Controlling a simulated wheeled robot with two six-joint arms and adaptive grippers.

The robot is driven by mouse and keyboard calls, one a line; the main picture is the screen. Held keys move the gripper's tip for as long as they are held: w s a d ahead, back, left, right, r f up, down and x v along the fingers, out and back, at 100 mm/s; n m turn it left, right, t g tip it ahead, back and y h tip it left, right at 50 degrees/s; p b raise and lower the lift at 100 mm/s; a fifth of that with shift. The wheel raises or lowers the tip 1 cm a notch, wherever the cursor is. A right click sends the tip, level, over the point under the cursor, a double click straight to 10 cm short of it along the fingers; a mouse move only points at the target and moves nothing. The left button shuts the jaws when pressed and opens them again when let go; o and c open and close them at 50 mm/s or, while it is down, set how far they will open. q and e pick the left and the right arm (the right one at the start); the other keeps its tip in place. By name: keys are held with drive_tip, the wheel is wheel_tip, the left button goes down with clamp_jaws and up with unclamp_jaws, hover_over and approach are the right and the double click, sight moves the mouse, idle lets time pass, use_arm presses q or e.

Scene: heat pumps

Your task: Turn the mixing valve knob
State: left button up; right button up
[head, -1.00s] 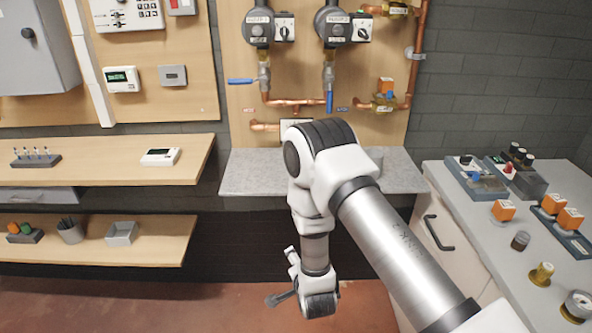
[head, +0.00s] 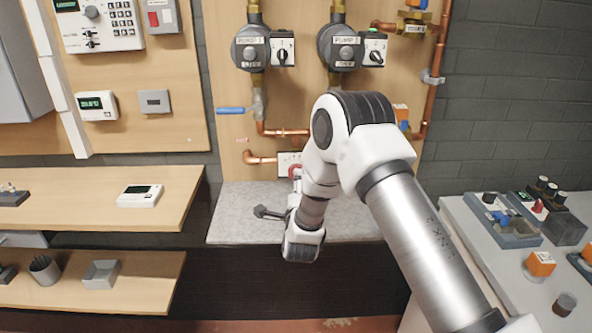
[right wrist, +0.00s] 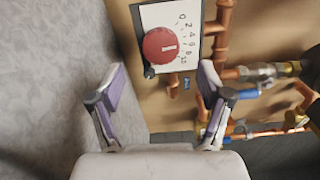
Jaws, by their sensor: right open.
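The mixing valve knob (right wrist: 160,45) is a round red knob with a pale pointer mark. It sits on a white dial plate (right wrist: 188,17) numbered from 0 to 10, at the top of the right wrist view. In the head view, a sliver of the red knob (head: 294,171) and part of the plate (head: 285,159) show beside my right arm, which covers the rest. My right gripper (right wrist: 162,78) is open and empty. Its fingers are spread to either side below the knob, apart from it. My left gripper is not in view.
Copper pipes (right wrist: 222,40) run beside the dial, with blue-handled valves (right wrist: 246,94) to the right. A grey ledge (head: 235,215) lies below the panel. Two pumps (head: 340,47) hang above. A bench (head: 480,240) with parts stands at right, shelves at left.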

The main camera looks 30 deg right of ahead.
drive_tip(key=p+x, duration=0.1)
drive_tip(key=x, duration=0.5)
drive_tip(key=shift+w+d+f, duration=0.1)
drive_tip(key=shift+w+d, duration=0.05)
drive_tip(key=shift+d, duration=0.15)
drive_tip(key=shift+a+r, duration=0.1)
drive_tip(key=shift+r, duration=0.1)
drive_tip(key=c, duration=1.2)
drive_tip(key=shift+o, duration=0.2)
drive_tip(key=shift+f+n+b, duration=0.25)
drive_tip(key=shift+n+b, duration=0.35)
drive_tip(key=shift+b, duration=0.05)
drive_tip(key=shift+n+b, duration=0.35)
drive_tip(key=shift+n, duration=0.15)
drive_tip(key=shift+r+n, duration=0.15)
drive_tip(key=shift+n, duration=0.55)
drive_tip(key=o, duration=1.2)
drive_tip(key=shift+c, duration=0.2)
